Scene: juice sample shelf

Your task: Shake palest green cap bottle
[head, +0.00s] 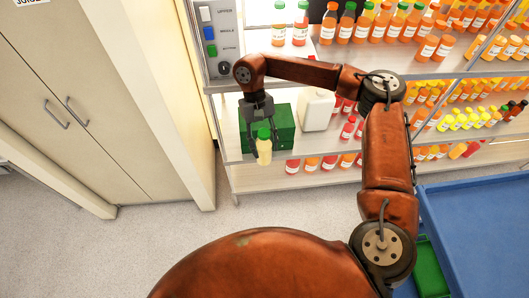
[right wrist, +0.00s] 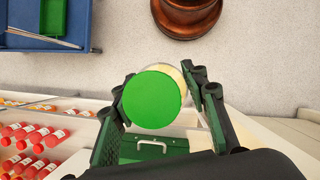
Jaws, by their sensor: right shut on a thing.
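A bottle with a green cap and pale yellow contents (head: 264,151) hangs upright in my right gripper (head: 262,140), in front of the shelf. In the right wrist view its round green cap (right wrist: 153,100) faces the camera and hides most of the bottle. My right gripper's fingers (right wrist: 162,104) close on both sides of it. My left gripper is not in view.
A green box (head: 283,125) and a white jug (head: 317,110) stand on the lower shelf behind the held bottle. Rows of orange and red bottles (head: 395,25) fill the shelves. A blue cart (head: 480,215) is at right; open floor (head: 110,255) lies at left.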

